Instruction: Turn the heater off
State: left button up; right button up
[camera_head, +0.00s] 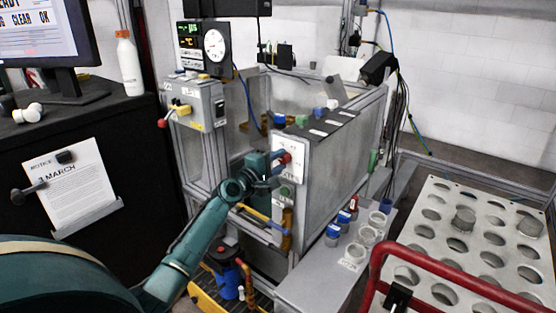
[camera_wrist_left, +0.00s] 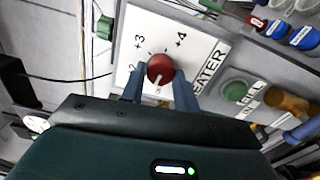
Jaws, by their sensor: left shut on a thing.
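The heater knob is a red round dial (camera_wrist_left: 161,68) on a white panel (camera_wrist_left: 205,45) lettered HEATER, with marks such as +3 and +4 around it. A pale line on the knob points down the picture, towards my gripper. In the head view the red knob (camera_head: 285,157) shows on the front of the grey tank. My left gripper (camera_wrist_left: 160,80) is shut on the knob, one blue finger on each side. In the head view my left gripper (camera_head: 273,168) is at the panel and hides part of it. My right gripper is not in view.
A green button (camera_wrist_left: 235,91) marked FILL sits beside the heater panel. Several jars (camera_head: 350,240) stand on a ledge at right, near a perforated plate (camera_head: 475,243) and a red rail (camera_head: 440,260).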

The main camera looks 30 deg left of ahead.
pick_arm(q)
jog(key=shift+n, duration=0.7)
jog(key=o, duration=1)
jog(key=shift+c, duration=0.2)
jog(key=s+a, duration=0.1)
jog(key=s, duration=1.2)
